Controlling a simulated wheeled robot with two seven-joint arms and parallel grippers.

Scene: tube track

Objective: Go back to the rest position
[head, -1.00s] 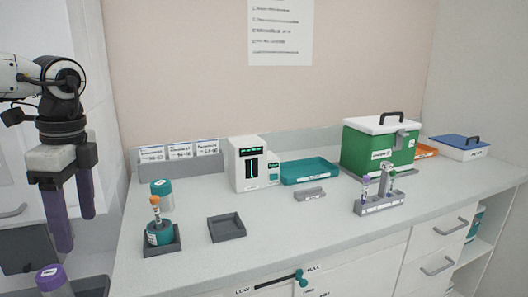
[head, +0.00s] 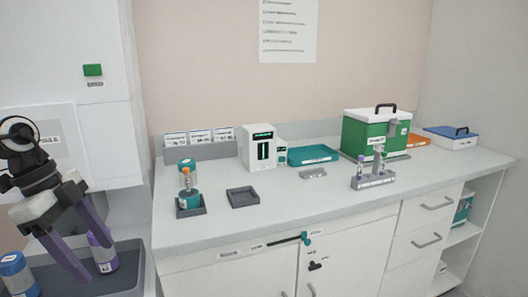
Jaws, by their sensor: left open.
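My left gripper (head: 96,260) is at the lower left, with its two purple fingers apart and pointing down to the right. Nothing shows between the fingers. A purple-capped tube (head: 104,256) stands close beside the fingers; I cannot tell whether they touch. A blue-capped container (head: 17,273) stands at the left edge. My right gripper is not in view.
The bench (head: 230,230) lies right of my gripper. A white cabinet (head: 75,40) stands behind my left arm.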

